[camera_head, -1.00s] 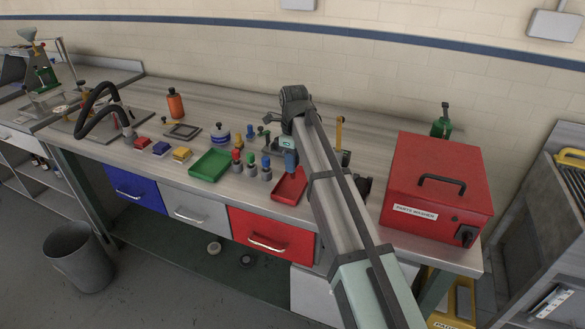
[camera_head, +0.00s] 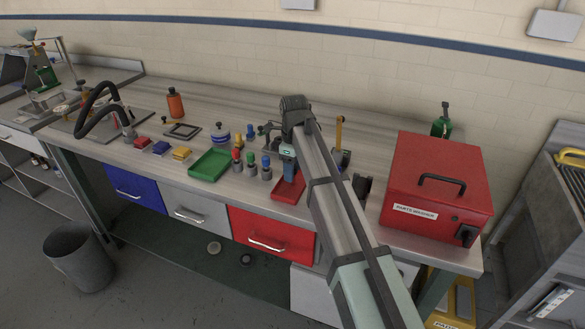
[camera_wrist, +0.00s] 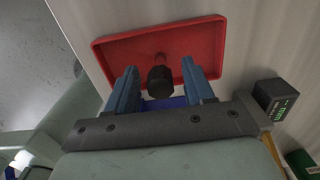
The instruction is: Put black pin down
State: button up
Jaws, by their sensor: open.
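My gripper (camera_wrist: 158,65) is open, its two blue fingers spread on either side of the black pin (camera_wrist: 160,80). A gap shows between the pin and each finger. I cannot tell whether the pin touches the tray floor. In the head view, my gripper (camera_head: 289,168) points down over the red tray (camera_head: 286,195) near the bench's front edge. The pin cannot be made out there.
Left of the red tray are red, green and blue-topped pins (camera_head: 251,166) and a green tray (camera_head: 210,165). A red parts washer (camera_head: 432,180) stands to the right. A dark box (camera_wrist: 276,95) is right of my gripper in the wrist view.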

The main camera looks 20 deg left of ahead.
notch_tip(320, 180, up, 12)
jog(key=shift+d+r, duration=0.15)
jog(key=shift+r, duration=0.05)
dwell(0.5)
dwell(0.4)
